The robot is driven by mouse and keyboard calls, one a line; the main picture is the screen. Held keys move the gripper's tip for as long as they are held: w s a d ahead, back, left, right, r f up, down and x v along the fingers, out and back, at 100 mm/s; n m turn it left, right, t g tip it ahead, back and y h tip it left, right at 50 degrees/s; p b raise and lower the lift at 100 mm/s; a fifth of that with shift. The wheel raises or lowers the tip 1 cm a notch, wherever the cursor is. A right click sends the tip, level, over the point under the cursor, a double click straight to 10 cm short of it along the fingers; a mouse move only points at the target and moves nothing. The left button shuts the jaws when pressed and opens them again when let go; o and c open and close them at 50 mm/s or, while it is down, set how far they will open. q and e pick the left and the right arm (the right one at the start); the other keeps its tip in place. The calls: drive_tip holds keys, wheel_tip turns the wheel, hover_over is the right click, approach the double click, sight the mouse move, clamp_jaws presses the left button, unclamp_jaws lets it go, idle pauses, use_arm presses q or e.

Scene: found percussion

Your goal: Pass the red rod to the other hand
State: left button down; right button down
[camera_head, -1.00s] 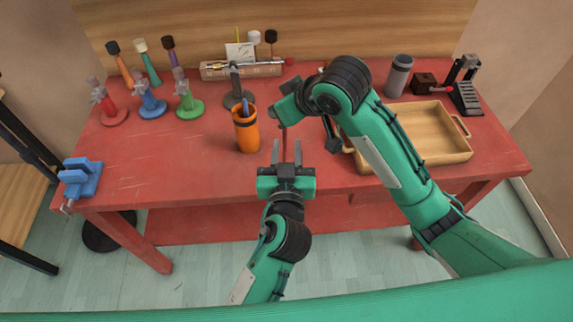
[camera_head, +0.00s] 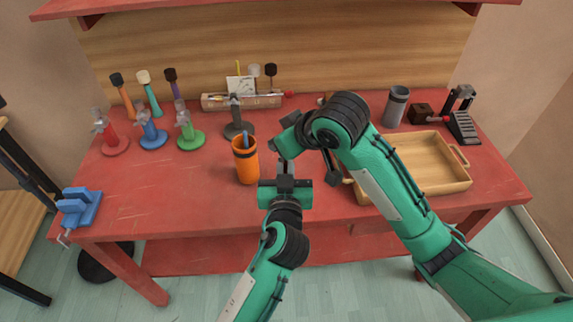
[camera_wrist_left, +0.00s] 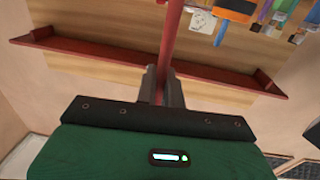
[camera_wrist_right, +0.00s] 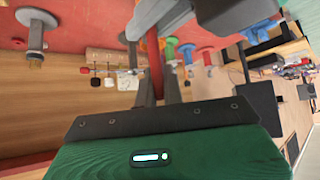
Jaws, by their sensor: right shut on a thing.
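The red rod shows in the right wrist view (camera_wrist_right: 155,62) between the fingers of my right gripper (camera_wrist_right: 158,88), which is shut on it. In the left wrist view the red rod (camera_wrist_left: 171,28) runs down to the fingers of my left gripper (camera_wrist_left: 162,82), which lie close on either side of it and look shut on it. In the head view my left gripper (camera_head: 286,168) points away from me, just below my right gripper (camera_head: 284,146). There the rod is mostly hidden by the grippers.
An orange cup (camera_head: 245,165) stands just left of the grippers on the red table (camera_head: 180,205). A wooden tray (camera_head: 463,180) lies to the right, partly behind my right arm. Coloured stands (camera_head: 152,138) are at the back left, and a blue vise (camera_head: 80,207) is at the left edge.

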drive_tip(key=c, duration=1.5)
unclamp_jaws()
drive_tip(key=shift+a, duration=0.1)
drive_tip(key=shift+o, duration=0.2)
